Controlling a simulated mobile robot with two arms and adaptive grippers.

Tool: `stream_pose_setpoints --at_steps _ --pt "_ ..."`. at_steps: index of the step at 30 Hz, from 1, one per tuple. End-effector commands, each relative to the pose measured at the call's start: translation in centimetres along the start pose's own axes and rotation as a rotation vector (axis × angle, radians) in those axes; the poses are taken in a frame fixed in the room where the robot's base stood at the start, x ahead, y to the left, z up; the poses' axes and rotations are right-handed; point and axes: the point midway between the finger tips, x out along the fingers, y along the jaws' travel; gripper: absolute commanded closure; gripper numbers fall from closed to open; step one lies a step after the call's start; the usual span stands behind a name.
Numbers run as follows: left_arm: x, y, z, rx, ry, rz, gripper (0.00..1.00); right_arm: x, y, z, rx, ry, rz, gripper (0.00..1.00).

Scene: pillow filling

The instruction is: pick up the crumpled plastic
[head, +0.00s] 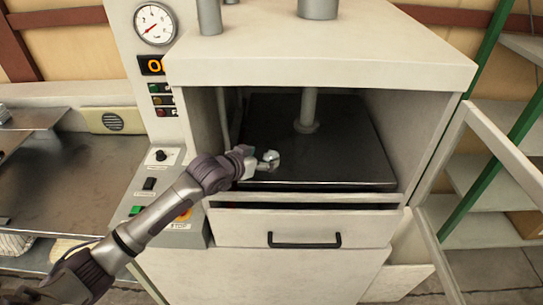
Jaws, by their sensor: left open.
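My left arm reaches in from the lower left, and its gripper (268,161) is at the front left of the machine's open chamber. The gripper is open, over the front left part of the dark plate (345,140). A small pale, shiny shape shows at its tip, and I cannot tell whether it is only the fingers. I cannot make out the crumpled plastic for certain anywhere in view. My right gripper is not in view.
The white press machine (320,62) has a vertical rod (308,108) above the plate and a drawer (300,230) below. A control panel (155,185) stands left of the chamber. A framed door (500,155) hangs open at right. A metal table (70,180) is at left.

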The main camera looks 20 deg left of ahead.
Motion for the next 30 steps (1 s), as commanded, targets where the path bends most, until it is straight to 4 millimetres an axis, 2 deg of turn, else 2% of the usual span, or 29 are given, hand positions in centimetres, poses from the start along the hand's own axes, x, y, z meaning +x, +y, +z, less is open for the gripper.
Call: stream_pose_setpoints --at_steps 5,10,15,24,26,30 --pt "1.0 0.0 -0.2 0.0 0.001 0.0 0.22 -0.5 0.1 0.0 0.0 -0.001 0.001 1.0" --pt "3.1 0.1 -0.2 -0.001 0.0 -0.001 0.22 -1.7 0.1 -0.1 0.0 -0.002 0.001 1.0" --pt "5.0 0.1 0.1 0.0 0.0 -0.001 0.22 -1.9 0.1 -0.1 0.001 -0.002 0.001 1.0" --pt "5.5 0.1 0.2 0.002 0.001 -0.001 0.22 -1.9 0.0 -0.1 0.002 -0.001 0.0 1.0" --pt "5.5 0.1 0.2 0.002 0.0 -0.001 0.29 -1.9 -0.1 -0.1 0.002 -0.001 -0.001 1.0" --pt "5.5 0.1 0.2 0.001 0.0 -0.001 0.52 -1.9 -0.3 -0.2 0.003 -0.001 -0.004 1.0"
